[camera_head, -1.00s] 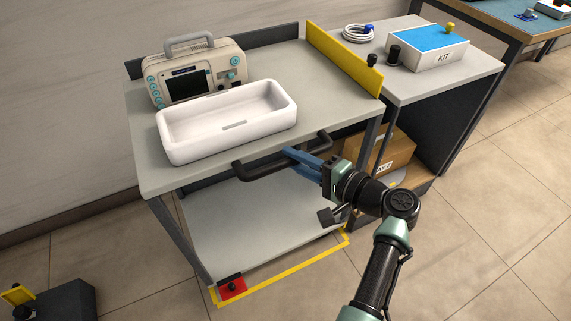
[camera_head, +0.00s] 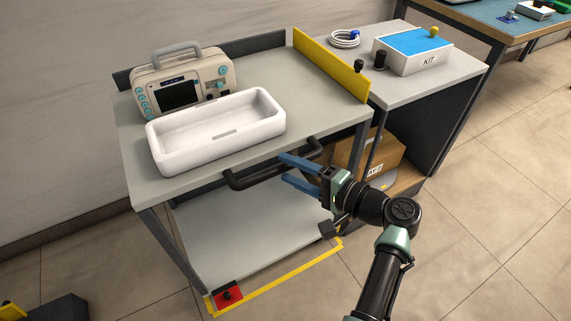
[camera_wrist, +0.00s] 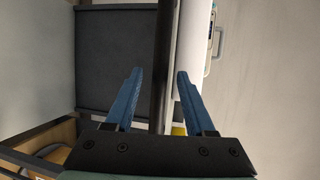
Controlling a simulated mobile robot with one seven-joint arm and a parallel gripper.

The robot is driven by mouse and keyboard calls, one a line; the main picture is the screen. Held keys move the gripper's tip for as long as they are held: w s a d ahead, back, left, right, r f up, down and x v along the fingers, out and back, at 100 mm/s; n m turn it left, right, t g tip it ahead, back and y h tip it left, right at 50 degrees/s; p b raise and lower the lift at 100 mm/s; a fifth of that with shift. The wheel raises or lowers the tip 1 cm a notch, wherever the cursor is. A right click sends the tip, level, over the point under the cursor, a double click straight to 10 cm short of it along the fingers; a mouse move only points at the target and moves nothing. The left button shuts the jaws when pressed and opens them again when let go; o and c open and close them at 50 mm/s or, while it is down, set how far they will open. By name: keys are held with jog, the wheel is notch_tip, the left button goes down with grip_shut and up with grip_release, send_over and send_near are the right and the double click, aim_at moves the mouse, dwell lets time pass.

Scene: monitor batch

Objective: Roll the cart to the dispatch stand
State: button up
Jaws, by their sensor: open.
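The cart (camera_head: 190,187) is a grey two-level trolley with a black handle (camera_head: 265,178) along its front edge. It stands inside yellow floor tape, close beside a grey stand (camera_head: 400,95) that carries a box marked KIT. I cannot tell whether that is the dispatch stand. My gripper (camera_head: 285,168) is open at the handle's right half. In the wrist view, a dark bar (camera_wrist: 163,60), apparently the handle, passes between the spread blue fingers (camera_wrist: 155,75); contact cannot be told. A red pedal (camera_head: 227,295) sits at the cart's lower front left.
A monitor (camera_head: 180,92) and an empty white tray (camera_head: 218,132) stand on the cart. A yellow panel (camera_head: 330,65) rises along its right edge. The KIT box (camera_head: 425,60) and a cardboard box (camera_head: 350,158) are at the stand. A blue-topped bench (camera_head: 480,20) is behind right. Front-right floor is clear.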

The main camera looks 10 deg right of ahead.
jog(key=p+v, duration=0.2)
jog(key=v, duration=0.9)
